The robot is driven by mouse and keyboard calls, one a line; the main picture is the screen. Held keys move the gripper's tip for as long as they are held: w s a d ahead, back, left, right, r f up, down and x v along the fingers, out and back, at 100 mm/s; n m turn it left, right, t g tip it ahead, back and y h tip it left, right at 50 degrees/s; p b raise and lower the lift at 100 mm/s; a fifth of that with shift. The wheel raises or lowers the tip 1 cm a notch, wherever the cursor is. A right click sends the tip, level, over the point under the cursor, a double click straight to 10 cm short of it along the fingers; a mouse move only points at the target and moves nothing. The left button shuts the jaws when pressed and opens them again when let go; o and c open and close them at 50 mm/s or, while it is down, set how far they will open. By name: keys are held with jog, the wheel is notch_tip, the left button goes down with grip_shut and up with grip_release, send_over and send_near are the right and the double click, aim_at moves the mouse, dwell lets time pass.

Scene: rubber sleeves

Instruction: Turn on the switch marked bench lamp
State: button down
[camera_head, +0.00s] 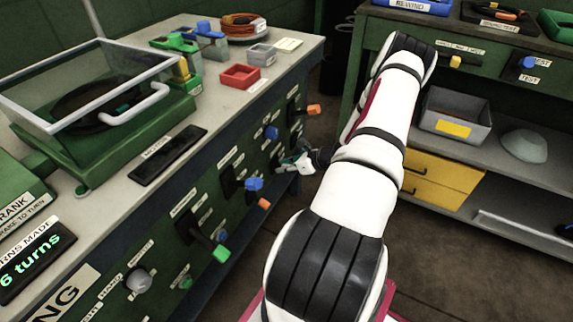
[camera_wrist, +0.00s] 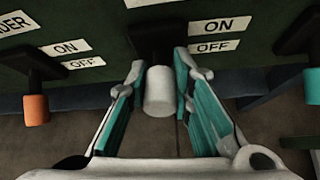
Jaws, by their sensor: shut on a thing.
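In the wrist view a switch with a white knob (camera_wrist: 160,95) on a dark lever (camera_wrist: 150,42) sticks out of the green panel. ON and OFF labels (camera_wrist: 215,35) stand to its right. The knob hangs lower than the OFF label. My gripper (camera_wrist: 163,76) has one teal-padded finger on each side of the knob and is shut on it. The name plate above this switch is cut off, so I cannot read bench lamp there. In the head view my gripper (camera_head: 300,162) is at the bench's front panel, and its fingertips are small.
In the head view, blue (camera_head: 254,184) and green (camera_head: 221,253) knobs line the panel. A red tray (camera_head: 240,76) sits on the bench. Shelves with a grey bin (camera_head: 455,115) stand at right.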

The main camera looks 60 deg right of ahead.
jog(key=shift+r+g+p, duration=0.15)
jog(key=shift+g+p, duration=0.15)
jog(key=shift+g, duration=0.1)
jog(key=c, duration=1.4)
grip_release()
jog(key=v, duration=1.2)
